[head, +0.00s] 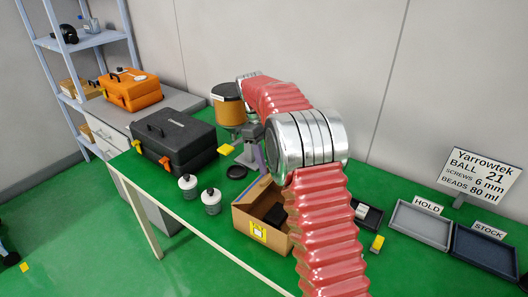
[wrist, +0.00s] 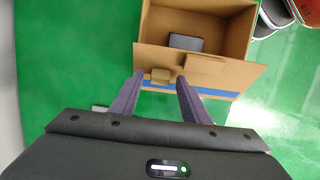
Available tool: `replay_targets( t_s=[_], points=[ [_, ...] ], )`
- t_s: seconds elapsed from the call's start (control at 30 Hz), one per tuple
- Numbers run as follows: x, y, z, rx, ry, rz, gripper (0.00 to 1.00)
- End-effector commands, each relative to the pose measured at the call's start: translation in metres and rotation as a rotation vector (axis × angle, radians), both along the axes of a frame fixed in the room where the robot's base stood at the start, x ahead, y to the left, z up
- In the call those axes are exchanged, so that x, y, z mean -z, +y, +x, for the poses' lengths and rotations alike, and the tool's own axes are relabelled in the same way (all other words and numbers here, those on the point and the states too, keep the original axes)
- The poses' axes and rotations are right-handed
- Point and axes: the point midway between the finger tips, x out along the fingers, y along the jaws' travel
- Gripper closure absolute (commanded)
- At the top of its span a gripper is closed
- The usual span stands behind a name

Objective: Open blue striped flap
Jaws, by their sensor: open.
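A brown cardboard box (head: 248,222) stands open-topped on the green table in the head view, partly behind my arm. In the wrist view the box (wrist: 147,25) is at the top. A cardboard flap with a blue stripe (wrist: 217,94) along its outer edge runs along the box's near side. The flap does not cover the opening; its exact tilt is hard to tell. My gripper (wrist: 160,76) is open, its two purple fingers spread over the flap. A small tan tab shows between the fingertips; contact cannot be told. In the head view my gripper is mostly hidden.
A dark block (wrist: 187,42) lies inside the box. Two white-capped jars (head: 211,201) and a black case (head: 175,142) stand left of it. A grey tray (head: 420,224) and a dark blue tray (head: 485,250) lie right. Green table left of the box is clear in the wrist view.

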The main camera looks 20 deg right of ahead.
Motion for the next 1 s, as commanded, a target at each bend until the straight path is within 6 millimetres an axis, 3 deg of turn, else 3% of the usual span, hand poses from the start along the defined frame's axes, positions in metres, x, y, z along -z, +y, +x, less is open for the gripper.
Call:
replay_targets(
  t_s=[1.0],
  points=[
    [-0.11, 0.018, 0.021, -0.002, 0.0, 0.0, 0.58]
  ],
)
